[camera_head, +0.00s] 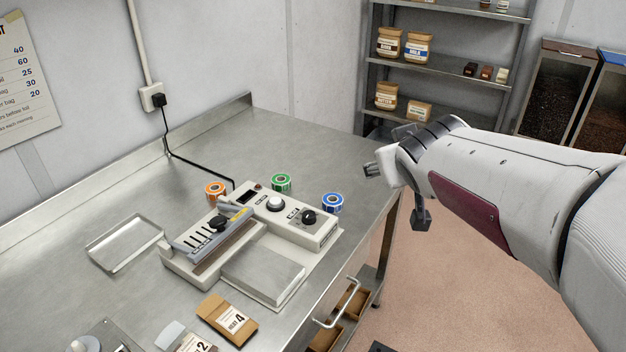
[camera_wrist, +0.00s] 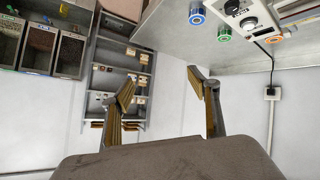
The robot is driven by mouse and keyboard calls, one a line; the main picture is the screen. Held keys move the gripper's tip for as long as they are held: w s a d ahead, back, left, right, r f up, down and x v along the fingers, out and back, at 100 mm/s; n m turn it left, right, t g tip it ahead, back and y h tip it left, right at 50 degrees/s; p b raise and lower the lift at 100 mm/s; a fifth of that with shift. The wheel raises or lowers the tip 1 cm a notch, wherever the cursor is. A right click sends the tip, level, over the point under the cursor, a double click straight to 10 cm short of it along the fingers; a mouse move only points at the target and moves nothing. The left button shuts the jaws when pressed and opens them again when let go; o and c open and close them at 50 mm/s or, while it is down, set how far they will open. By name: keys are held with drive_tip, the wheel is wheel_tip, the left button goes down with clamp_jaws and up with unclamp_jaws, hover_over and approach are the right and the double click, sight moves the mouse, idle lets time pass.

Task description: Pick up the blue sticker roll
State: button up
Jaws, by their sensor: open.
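The blue sticker roll (camera_head: 332,203) stands on the steel table (camera_head: 130,205), beside the right end of the sealing machine (camera_head: 275,205). It also shows near the top of the wrist view (camera_wrist: 197,16). A green roll (camera_head: 281,183) stands behind the machine and an orange roll (camera_head: 215,191) at its back left. In the wrist view my gripper (camera_wrist: 168,92) is open, with nothing between its two fingers. In the head view it is up and to the right of the blue roll, off the table's right edge and apart from the roll; its fingers are partly hidden there.
A shallow metal tray (camera_head: 124,243) lies left of the machine. A brown packet (camera_head: 228,320) lies at the table's front. A shelf rack (camera_head: 445,65) with jars and bins (camera_head: 553,92) stands at the back right. A black cable (camera_head: 200,166) runs to the wall socket.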

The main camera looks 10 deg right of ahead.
drive_tip(key=w+d+f+n+t+y, duration=0.1)
drive_tip(key=w+f+n+t+y, duration=0.15)
drive_tip(key=w, duration=0.75)
drive_tip(key=w+d+f+n+t+y, duration=0.1)
drive_tip(key=w+d+f+n+y, duration=0.15)
drive_tip(key=w, duration=0.75)
drive_tip(key=n+g+y, duration=0.3)
drive_tip(key=g+y, duration=0.1)
drive_tip(key=y, duration=0.4)
approach(332, 203)
drive_tip(key=w, duration=0.3)
drive_tip(key=shift+w+a+f, duration=0.25)
drive_tip(key=shift+w+a, duration=0.1)
drive_tip(key=shift+w, duration=0.05)
drive_tip(key=shift+s+f+n, duration=0.3)
drive_tip(key=shift+f, duration=0.1)
drive_tip(key=shift+a, duration=0.1)
drive_tip(key=shift+x, duration=1.3)
drive_tip(key=shift+w, duration=0.1)
